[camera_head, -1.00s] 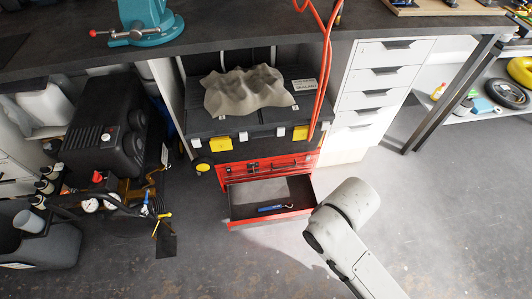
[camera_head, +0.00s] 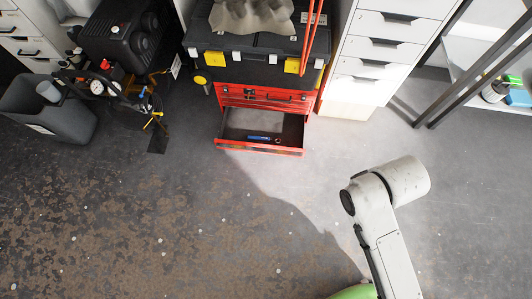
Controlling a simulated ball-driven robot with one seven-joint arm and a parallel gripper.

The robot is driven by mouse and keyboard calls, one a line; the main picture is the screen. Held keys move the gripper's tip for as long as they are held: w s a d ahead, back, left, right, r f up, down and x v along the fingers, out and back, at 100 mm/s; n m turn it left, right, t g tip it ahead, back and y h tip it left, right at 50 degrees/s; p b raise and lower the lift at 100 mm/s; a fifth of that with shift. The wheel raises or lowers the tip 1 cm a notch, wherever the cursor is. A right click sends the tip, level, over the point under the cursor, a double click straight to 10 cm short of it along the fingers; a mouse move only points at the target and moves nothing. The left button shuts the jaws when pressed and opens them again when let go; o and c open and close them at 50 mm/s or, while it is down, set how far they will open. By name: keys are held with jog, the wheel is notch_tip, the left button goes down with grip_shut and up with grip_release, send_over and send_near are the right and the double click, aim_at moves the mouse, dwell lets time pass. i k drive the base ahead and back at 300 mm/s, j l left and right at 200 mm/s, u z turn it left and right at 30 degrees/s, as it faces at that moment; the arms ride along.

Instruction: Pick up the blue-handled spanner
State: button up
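The blue-handled spanner (camera_head: 262,138) lies in the open drawer (camera_head: 232,131) of a red tool chest (camera_head: 262,97). It lies roughly crosswise, its blue handle to the left and its metal end to the right. My arm shows at the lower right, apart from the chest and drawer. My gripper is not in the picture, so its opening is not visible.
A black toolbox (camera_head: 250,65) with yellow latches sits on the chest. White drawers (camera_head: 382,50) stand right of it, with a red hose between. A black compressor (camera_head: 122,35) and a grey bin (camera_head: 52,112) stand left. The floor in front is clear.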

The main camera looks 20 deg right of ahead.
aim_at(250, 137)
jog(key=l+z, duration=0.1)
jog(key=z, duration=0.25)
jog(key=l+z, duration=0.1)
jog(key=z, duration=0.2)
jog(key=i+l+z, duration=0.1)
jog(key=z, duration=0.25)
jog(key=u, duration=1.05)
jog(key=i+j+z, duration=0.1)
jog(key=i+j, duration=0.15)
jog(key=i+j+z, duration=0.1)
jog(key=i+j, duration=0.2)
jog(key=i+j+z, duration=0.1)
jog(key=i+j, duration=0.15)
jog(key=j, duration=0.15)
jog(key=i+j, duration=0.2)
jog(key=j, duration=0.15)
jog(key=i+j+z, duration=0.15)
jog(key=j, duration=0.25)
jog(key=i+j+z, duration=0.1)
jog(key=i+j, duration=0.25)
jog(key=i+j+z, duration=0.1)
jog(key=j, duration=0.35)
jog(key=i+j+z, duration=0.1)
jog(key=i+j, duration=0.2)
jog(key=j, duration=0.1)
